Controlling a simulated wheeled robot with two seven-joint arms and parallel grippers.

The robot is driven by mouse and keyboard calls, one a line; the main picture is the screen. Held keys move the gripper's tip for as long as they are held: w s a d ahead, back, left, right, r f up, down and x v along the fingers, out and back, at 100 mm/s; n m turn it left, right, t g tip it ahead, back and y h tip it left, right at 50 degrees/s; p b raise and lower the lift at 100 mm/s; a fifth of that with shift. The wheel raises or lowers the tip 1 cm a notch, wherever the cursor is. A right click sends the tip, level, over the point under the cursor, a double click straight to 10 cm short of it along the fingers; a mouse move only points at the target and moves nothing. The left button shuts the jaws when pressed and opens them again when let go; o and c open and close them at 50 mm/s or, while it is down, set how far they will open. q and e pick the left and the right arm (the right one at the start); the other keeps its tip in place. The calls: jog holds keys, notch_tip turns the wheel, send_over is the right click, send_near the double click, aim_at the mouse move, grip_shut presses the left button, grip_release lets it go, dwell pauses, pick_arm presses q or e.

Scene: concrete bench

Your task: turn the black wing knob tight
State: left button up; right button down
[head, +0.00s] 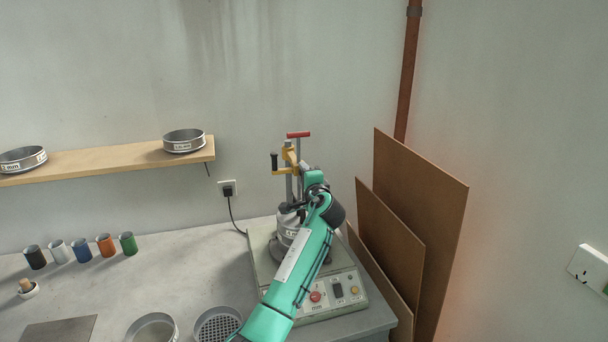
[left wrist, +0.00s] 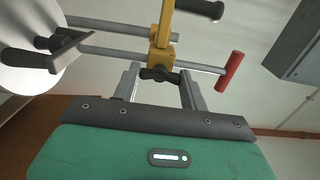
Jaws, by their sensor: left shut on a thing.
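The black wing knob (left wrist: 160,74) sits on the yellow clamp (left wrist: 161,57) of the sieve shaker, between my left gripper's two grey fingers. My left gripper (left wrist: 160,77) is shut on the knob, with a fingertip at each wing. In the head view my left gripper (head: 303,170) is beside the yellow clamp (head: 289,155), and the knob is too small or hidden to make out there. The clamp is on the shaker's upright rods, below a red crossbar (head: 298,134) and beside a black handle (head: 274,161). My right gripper is not in view.
The shaker's base (head: 343,291) has a control panel. Brown boards (head: 410,220) lean at the right. Several coloured cups (head: 82,251) and two sieves (head: 218,326) stand on the bench (head: 180,285). A wooden shelf (head: 110,160) with sieves is on the left wall.

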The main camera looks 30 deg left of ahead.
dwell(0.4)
pick_arm(q)
jog(key=o, duration=1)
jog(key=shift+d, duration=0.1)
jog(key=b+v, duration=0.4)
jog(key=v, duration=0.9)
jog(key=shift+s+d+b, duration=0.25)
jog(key=shift+d+b, duration=0.05)
